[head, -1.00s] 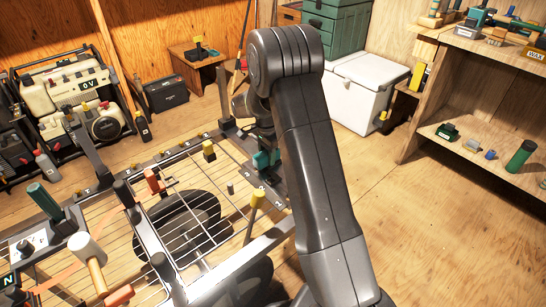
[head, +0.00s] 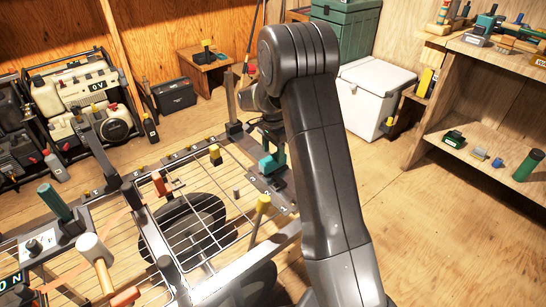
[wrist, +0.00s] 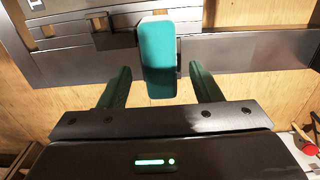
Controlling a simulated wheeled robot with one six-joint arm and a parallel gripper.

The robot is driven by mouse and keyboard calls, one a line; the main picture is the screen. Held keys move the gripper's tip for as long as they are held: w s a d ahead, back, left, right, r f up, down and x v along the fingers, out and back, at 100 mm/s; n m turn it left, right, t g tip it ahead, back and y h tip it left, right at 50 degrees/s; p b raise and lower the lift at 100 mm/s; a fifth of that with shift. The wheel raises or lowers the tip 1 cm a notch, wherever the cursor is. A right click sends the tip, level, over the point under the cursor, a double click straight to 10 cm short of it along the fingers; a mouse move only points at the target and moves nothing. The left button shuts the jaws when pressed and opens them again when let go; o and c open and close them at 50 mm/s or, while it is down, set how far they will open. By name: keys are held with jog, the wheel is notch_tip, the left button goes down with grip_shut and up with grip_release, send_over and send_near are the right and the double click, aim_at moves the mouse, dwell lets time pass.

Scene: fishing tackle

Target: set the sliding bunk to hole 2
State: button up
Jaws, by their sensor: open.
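A teal block (wrist: 158,58) stands on a grey metal rail in the wrist view. It sits between the two dark green fingers of my gripper (wrist: 161,88), which are open, one on each side and apart from it. In the head view a teal piece (head: 270,164) shows at the number-marked rail (head: 262,187), beside my arm. My arm hides most of the gripper there. Which bar is the sliding bunk, and which hole it sits at, I cannot tell for sure.
The trailer frame has a wire grid (head: 205,225), a yellow-topped pin (head: 263,203), a yellow block (head: 215,154) and a white mallet (head: 95,250). A white cooler (head: 375,95) and a shelf (head: 480,165) stand right. Floor between shelf and trailer is clear.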

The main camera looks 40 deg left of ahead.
aim_at(274, 158)
notch_tip(274, 158, up, 10)
jog(key=p, duration=0.1)
jog(key=shift+f+p, duration=0.25)
jog(key=shift+p, duration=0.1)
notch_tip(274, 158, down, 14)
jog(key=b, duration=0.3)
jog(key=shift+s+d+r, duration=0.1)
jog(key=shift+d, duration=0.25)
jog(key=shift+a+r, duration=0.1)
